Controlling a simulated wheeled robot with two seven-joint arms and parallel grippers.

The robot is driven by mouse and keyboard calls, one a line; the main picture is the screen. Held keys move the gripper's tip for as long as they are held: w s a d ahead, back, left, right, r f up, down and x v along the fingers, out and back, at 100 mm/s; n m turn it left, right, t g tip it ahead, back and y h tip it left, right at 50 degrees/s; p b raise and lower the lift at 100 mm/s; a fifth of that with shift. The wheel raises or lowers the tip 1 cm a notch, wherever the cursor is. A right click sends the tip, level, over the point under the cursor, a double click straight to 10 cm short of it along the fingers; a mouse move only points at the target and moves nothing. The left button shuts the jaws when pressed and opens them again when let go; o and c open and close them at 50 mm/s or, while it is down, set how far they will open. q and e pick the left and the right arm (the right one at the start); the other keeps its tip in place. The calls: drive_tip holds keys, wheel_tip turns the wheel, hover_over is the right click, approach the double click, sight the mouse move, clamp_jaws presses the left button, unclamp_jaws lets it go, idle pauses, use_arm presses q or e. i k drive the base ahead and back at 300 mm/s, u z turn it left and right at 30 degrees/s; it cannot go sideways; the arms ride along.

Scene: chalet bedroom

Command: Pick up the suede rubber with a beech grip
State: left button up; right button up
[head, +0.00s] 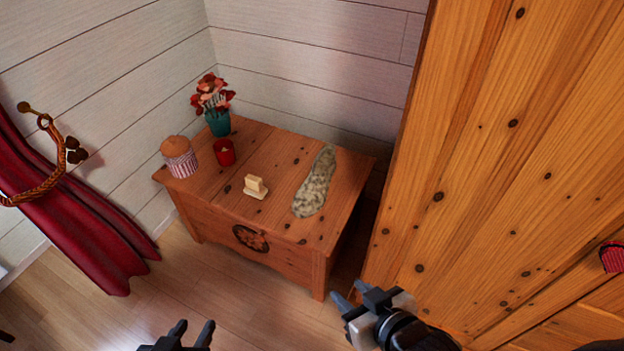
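The suede rubber with a beech grip (256,187) is a small pale block with an upright grip on a flat base. It sits on top of the wooden chest (275,160), near the middle of its front half. My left gripper (193,332) is at the bottom edge, low in front of the chest, with its fingers apart and nothing between them. My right gripper (350,296) is right of the chest's front corner, by the wooden wardrobe side, fingers apart and empty. Both grippers are well clear of the rubber.
On the chest, a grey-green mottled sole-shaped item (315,184) lies right of the rubber. A red candle cup (224,152), a striped jar (180,157) and a teal flower vase (217,122) stand behind left. A wooden panel (480,150) rises at right; a red curtain (80,225) hangs left.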

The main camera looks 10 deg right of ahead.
sight(255, 188)
drive_tip(key=u, duration=0.3)
drive_tip(key=i, duration=1.05)
drive_tip(key=u, duration=0.35)
